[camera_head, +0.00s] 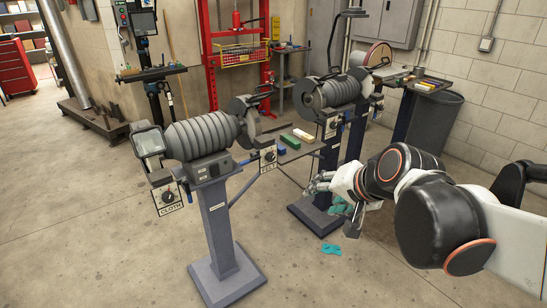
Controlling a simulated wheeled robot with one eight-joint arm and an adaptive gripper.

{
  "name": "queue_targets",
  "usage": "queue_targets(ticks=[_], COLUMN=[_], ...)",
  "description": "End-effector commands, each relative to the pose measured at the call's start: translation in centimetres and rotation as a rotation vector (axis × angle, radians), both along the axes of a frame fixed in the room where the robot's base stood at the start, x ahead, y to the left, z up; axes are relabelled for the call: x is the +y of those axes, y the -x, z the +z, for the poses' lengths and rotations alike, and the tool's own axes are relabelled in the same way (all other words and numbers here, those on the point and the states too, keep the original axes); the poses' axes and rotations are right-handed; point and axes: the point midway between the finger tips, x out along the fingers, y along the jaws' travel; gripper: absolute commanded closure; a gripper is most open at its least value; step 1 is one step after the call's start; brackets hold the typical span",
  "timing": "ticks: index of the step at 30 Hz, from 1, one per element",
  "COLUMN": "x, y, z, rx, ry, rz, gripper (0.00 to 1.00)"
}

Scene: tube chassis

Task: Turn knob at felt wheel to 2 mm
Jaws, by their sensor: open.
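Several white panels with a dark knob hang on the two grinder-like polishing machines. The panel (167,197) at the front left reads CLOTH and its knob points up. A second panel (268,158) is at the right end of the near machine. A third panel (332,125) is on the far machine. Their lettering is too small to read, so I cannot tell which belongs to the felt wheel. My gripper (316,183) is open and empty, in front of the far machine's stand, below and to the right of the second panel and apart from it.
The near machine (203,136) stands on a blue-grey pedestal (222,235); the far machine (337,92) is behind it. A small shelf (292,150) with coloured bars lies between them. Teal gloves (331,249) lie on the floor. The front floor is clear.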

Motion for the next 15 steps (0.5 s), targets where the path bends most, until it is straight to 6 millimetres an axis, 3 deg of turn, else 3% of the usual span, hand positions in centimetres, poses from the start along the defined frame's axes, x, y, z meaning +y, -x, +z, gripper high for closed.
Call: queue_targets(ticks=[3,15], x=[1.1,3.7], y=[-3.9,-15.8], z=[0.3,-1.0], rx=[0.009,0.081], ry=[-0.146,-0.662], rz=[-0.072,-0.306], gripper=[0.49,0.49])
